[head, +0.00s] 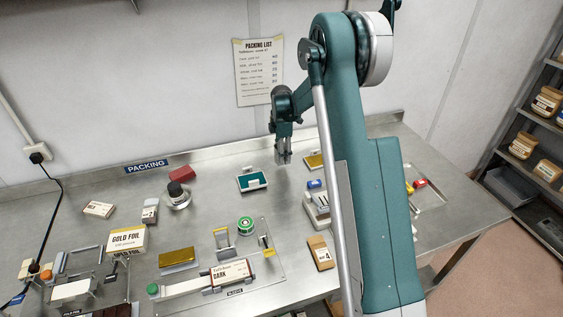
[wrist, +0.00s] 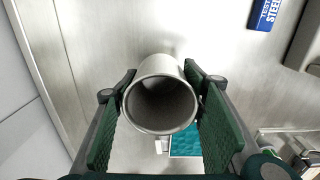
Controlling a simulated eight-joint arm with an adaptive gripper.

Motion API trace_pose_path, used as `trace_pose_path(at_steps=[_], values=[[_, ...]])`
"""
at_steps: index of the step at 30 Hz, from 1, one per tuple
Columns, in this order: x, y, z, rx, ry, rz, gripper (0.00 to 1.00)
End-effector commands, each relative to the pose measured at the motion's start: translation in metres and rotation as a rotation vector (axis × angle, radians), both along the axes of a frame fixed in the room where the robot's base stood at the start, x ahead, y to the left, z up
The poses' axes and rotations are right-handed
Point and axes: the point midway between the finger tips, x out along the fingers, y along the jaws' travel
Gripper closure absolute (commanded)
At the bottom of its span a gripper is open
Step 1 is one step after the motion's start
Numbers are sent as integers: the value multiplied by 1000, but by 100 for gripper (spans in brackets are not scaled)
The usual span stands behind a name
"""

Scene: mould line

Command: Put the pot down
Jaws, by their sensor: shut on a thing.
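The pot (wrist: 160,128) is a plain metal cup with its round mouth facing the wrist camera. It sits between the green pads of my gripper (wrist: 162,108), which is shut on it. In the head view my gripper (head: 284,160) hangs fingers down over the rear middle of the steel bench (head: 225,165). The pot is small and hard to make out between the fingers there. The pot's base is hidden in the wrist view, and I cannot tell whether it touches the bench.
A teal-topped tray (head: 252,182) lies left of and nearer than my gripper; teal also shows beside the pot in the wrist view (wrist: 186,146). A blue box (wrist: 265,13) lies at the wrist view's upper right. A metal bowl with a dark-topped object (head: 177,193) stands further left.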

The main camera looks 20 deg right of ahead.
Motion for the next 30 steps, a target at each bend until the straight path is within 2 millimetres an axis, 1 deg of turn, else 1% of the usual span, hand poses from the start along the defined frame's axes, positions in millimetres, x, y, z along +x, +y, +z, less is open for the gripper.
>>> trace_pose_path(at_steps=[5,12,14,29,30], values=[[0,0,-7,0,0,0,74],[0,0,-32,0,0,0,74],[0,0,-35,0,0,0,74],[0,0,-42,0,0,0,74],[0,0,-41,0,0,0,54]])
